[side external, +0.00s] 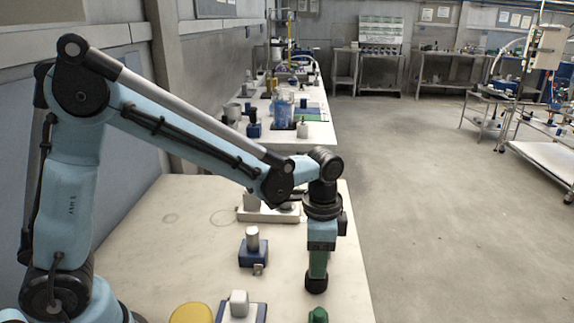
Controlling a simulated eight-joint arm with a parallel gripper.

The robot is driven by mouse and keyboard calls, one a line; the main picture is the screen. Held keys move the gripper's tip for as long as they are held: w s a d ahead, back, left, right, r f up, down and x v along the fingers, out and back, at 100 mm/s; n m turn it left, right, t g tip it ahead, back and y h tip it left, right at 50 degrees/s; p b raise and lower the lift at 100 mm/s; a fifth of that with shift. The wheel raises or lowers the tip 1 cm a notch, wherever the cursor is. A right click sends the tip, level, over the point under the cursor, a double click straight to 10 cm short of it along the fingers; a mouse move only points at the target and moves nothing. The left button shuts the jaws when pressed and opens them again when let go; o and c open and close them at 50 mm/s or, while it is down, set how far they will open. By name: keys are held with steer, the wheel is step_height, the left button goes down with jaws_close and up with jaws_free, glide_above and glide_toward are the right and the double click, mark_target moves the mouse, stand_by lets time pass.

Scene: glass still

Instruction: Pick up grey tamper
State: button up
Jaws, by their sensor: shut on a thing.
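My gripper (318,262) points straight down over the right part of the near table. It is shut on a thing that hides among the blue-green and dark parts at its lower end. I cannot make out that thing's shape or tell whether it is the grey tamper. A grey cylinder (252,237) stands upright on a blue block (252,256), left of my gripper and apart from it. A pale grey rounded block (239,303) sits on a blue and white base (258,313) at the lower edge. No tamper is plainly identifiable.
A green object (318,315) stands just below my gripper in the picture. A yellow round thing (192,313) is at the lower left. A white base (262,213) stands behind the arm. The near table (165,245) is clear at left. A far bench holds a blue beaker (283,110).

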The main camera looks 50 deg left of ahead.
jaws_close()
steer(key=shift+r, duration=0.2)
steer(key=shift+r, duration=0.55)
step_height(320, 180, up, 2)
steer(key=shift+r, duration=0.25)
steer(key=s+d+r, duration=0.7)
steer(key=s+d, duration=0.1)
steer(key=shift+s, duration=0.2)
steer(key=shift+d, duration=0.1)
